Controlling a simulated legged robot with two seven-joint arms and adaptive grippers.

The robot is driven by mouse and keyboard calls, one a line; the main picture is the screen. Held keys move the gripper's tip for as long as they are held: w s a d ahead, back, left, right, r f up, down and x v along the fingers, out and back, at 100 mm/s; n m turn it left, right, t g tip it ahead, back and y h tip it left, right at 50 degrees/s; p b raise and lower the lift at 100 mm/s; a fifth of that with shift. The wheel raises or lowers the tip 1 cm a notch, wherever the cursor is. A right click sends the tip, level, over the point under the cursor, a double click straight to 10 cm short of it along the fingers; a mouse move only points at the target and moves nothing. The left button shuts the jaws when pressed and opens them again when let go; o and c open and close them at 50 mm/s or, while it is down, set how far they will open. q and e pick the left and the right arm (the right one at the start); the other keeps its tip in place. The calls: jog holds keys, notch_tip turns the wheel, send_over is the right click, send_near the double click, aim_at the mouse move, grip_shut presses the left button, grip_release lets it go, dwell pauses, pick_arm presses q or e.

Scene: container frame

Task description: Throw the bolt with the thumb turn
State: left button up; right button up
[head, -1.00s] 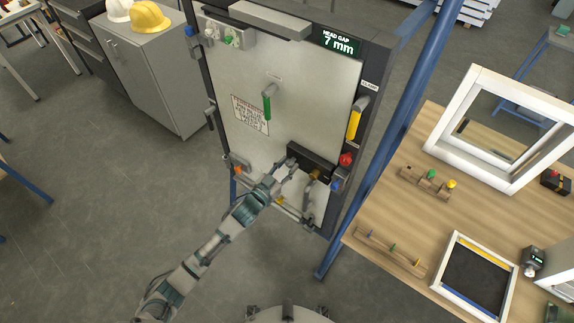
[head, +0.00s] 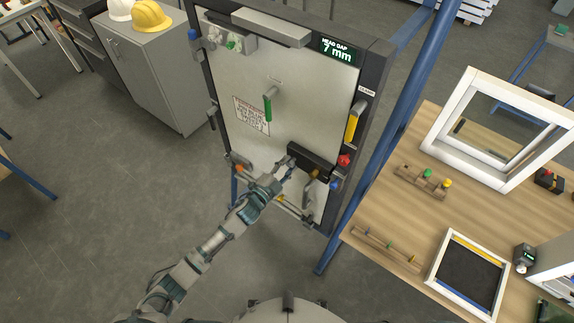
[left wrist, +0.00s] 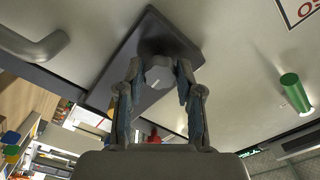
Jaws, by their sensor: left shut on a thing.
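The upright pale panel (head: 245,75) carries a dark lock case (head: 312,160) low on its right side. In the left wrist view the case (left wrist: 150,101) is a dark slab, and a pale grey faceted thumb turn (left wrist: 160,74) stands on it. My left gripper (head: 287,166) reaches up to the case's left end. In the wrist view its two fingers (left wrist: 160,82) are closed on both sides of the thumb turn. The fingers cover the thumb turn in the head view. I cannot make out the bolt itself. My right gripper is not in view.
A green handle (head: 268,106), a yellow handle (head: 352,125) and a red knob (head: 344,160) stick out around the case. A display (head: 338,50) reads "HEAD GAP 7 mm". A wooden table (head: 385,225) with a white frame (head: 444,140) stands right.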

pick_arm(q)
jog(key=shift+s+f+m, duration=0.1)
jog(key=shift+f+m, duration=0.1)
jog(key=shift+m, duration=0.2)
jog(key=o, duration=1.2)
jog(key=shift+r, duration=0.1)
jog(key=shift+c, duration=0.2)
jog(key=v, duration=1.1)
jog(key=shift+s+a, duration=0.25)
jog(key=shift+s, duration=0.05)
